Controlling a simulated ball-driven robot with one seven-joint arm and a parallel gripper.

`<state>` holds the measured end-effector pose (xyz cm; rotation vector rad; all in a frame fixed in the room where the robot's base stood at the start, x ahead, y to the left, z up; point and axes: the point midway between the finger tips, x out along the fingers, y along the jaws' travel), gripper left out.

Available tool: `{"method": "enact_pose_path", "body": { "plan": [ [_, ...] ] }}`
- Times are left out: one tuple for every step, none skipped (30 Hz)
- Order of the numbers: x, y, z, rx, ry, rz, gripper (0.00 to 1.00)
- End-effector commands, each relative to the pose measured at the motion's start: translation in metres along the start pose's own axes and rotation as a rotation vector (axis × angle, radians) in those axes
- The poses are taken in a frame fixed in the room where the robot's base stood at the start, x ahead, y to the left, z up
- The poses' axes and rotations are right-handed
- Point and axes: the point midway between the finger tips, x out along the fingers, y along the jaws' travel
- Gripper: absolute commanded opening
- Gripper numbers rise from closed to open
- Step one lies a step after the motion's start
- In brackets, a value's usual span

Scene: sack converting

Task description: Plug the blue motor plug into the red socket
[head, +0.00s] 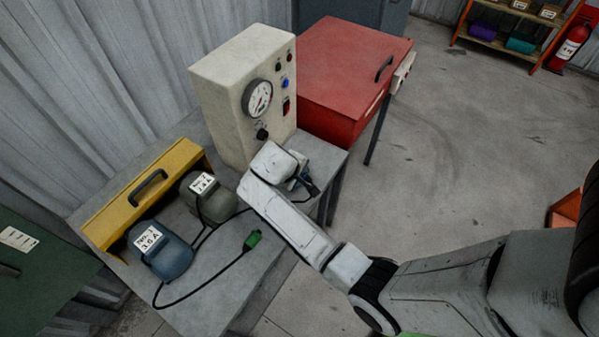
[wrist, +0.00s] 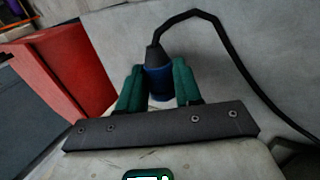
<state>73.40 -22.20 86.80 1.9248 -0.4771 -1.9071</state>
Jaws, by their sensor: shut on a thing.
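The blue motor plug (wrist: 158,80) is between the green-padded fingers of my gripper (wrist: 158,88) in the wrist view, with its black cable leaving the far end and curving right. In the head view my gripper (head: 304,183) is over the right part of the grey table, in front of the cream control box (head: 222,88); the plug there is small and partly hidden. A small red fitting (head: 286,105) is on the box's front below a blue one (head: 285,83); I cannot tell if it is the red socket. The plug is apart from the box.
Two labelled motors, blue-grey (head: 168,258) and olive-grey (head: 212,200), stand on the table beside a yellow tool tote (head: 140,190). A green plug (head: 252,240) lies on the table, its cable looping near the front. A red cabinet (head: 345,75) stands behind.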

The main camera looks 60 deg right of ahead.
Motion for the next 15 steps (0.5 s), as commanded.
{"method": "enact_pose_path", "body": {
  "plan": [
    [-0.002, 0.001, 0.001, 0.000, -0.002, 0.000, 0.04],
    [-0.002, 0.002, 0.001, 0.000, -0.003, -0.001, 0.04],
    [0.001, 0.000, -0.002, 0.000, -0.002, 0.000, 0.04],
    [0.001, 0.000, -0.004, 0.000, -0.002, 0.000, 0.04],
    [0.001, 0.000, -0.007, 0.000, -0.001, 0.000, 0.04],
    [0.001, 0.000, -0.011, 0.001, 0.000, 0.000, 0.04],
    [0.001, 0.000, -0.013, 0.001, 0.000, 0.000, 0.04],
    [0.002, 0.000, -0.016, 0.001, -0.001, 0.000, 0.04],
    [0.002, 0.000, -0.020, 0.001, -0.001, 0.000, 0.04],
    [0.001, 0.000, -0.023, 0.001, 0.000, 0.000, 0.04],
    [0.002, 0.000, -0.025, 0.001, 0.000, 0.000, 0.04],
    [0.002, 0.000, -0.029, 0.001, -0.001, 0.000, 0.04],
    [0.002, 0.000, -0.032, 0.000, -0.001, 0.000, 0.04],
    [0.002, 0.000, -0.034, 0.001, -0.001, 0.000, 0.04],
    [0.001, 0.000, -0.038, 0.001, -0.001, 0.000, 0.04]
  ]
}}
